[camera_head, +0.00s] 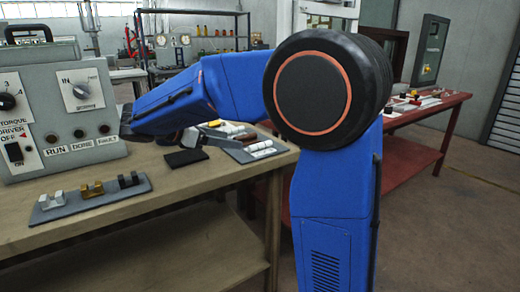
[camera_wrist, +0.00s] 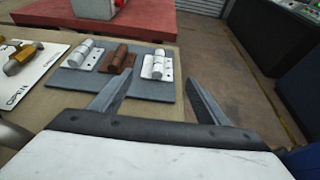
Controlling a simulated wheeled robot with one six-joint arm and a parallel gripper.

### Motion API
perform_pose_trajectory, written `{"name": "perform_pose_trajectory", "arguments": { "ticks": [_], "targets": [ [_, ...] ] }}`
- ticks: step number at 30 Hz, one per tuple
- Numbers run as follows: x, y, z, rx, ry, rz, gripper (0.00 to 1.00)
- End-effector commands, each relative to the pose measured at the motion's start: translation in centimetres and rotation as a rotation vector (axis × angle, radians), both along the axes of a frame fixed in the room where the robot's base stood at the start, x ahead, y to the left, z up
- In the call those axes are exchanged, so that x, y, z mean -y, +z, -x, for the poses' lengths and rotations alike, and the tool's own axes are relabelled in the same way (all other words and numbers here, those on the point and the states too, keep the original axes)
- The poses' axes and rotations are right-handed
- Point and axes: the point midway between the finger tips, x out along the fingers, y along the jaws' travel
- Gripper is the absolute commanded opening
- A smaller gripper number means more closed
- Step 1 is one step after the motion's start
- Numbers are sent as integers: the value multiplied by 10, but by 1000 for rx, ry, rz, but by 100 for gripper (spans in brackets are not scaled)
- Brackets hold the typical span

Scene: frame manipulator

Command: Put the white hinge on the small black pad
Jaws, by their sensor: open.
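A white hinge (camera_wrist: 158,66) lies at the right end of a grey mat (camera_wrist: 62,79) in the wrist view. A brown hinge (camera_wrist: 117,58) and another pale, silvery-white hinge (camera_wrist: 84,55) lie to its left. My gripper (camera_wrist: 159,77) is open and empty, its fingers pointing toward the right-hand white hinge, one finger to each side in the picture. The small black pad (camera_head: 186,158) lies flat and bare on the bench in the head view. My gripper (camera_head: 203,137) shows there partly behind my arm, near the pad and the grey mat (camera_head: 240,156).
A grey control box (camera_head: 55,110) stands on the bench at left. A grey strip (camera_head: 90,202) with several small metal blocks lies before it. In the wrist view, a white labelled plate (camera_wrist: 28,70) with a brass part lies left of the mat. A red table (camera_head: 430,103) stands beyond.

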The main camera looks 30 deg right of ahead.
Motion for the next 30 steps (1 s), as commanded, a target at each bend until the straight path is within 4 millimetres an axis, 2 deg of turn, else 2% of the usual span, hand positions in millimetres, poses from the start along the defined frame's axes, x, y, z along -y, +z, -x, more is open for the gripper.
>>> {"name": "perform_pose_trajectory", "arguments": {
  "ticks": [9, 13, 22, 30],
  "targets": [
    [51, -21, -1, 0, -3, -1, 69],
    [64, -26, -2, 1, -3, -2, 69],
    [77, -33, -3, 0, -2, -1, 69],
    [108, -49, -6, 1, -4, -1, 69]
  ]
}}
